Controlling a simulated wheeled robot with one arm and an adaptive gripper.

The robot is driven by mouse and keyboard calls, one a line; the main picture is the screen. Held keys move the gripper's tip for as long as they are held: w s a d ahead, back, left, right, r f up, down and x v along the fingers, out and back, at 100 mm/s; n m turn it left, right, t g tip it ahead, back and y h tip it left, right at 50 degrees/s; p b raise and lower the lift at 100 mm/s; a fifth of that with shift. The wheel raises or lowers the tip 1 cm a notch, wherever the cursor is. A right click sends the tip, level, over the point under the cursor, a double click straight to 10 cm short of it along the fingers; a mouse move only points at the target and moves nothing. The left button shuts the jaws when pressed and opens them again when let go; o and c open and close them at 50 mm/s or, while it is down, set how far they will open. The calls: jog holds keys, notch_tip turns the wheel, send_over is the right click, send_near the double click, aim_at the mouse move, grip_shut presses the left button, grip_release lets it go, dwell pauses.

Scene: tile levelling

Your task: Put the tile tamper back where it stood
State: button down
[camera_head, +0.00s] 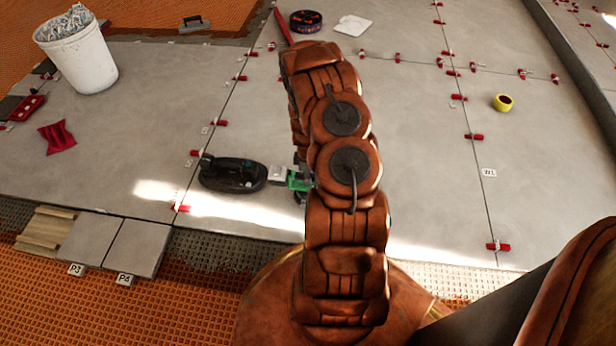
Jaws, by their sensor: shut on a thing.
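The tile tamper (230,174), a dark, rounded oval body with a lever-like part at its left end, is low over or on the large grey tiles left of my arm. I cannot tell whether its underside touches the tile. My gripper (279,175) shows only in part as a pale block with green parts beside it, at the tamper's right end. It is shut on the tamper. Its fingertips are not clearly visible, and my copper-coloured arm hides the area to the right.
A white bucket (77,55) stands at upper left, near a red cloth (57,136). Red levelling clips (474,137) line the joints. Yellow tape (503,103), a dark round roll (306,21) and small tiles (138,246) lie around. The right-hand tiles are mostly clear.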

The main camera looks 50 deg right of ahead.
jog(key=shift+f, duration=0.55)
dwell(1.2)
jog(key=c, duration=0.9)
grip_release()
jog(key=shift+d+r, duration=0.1)
jog(key=shift+r, duration=5.85)
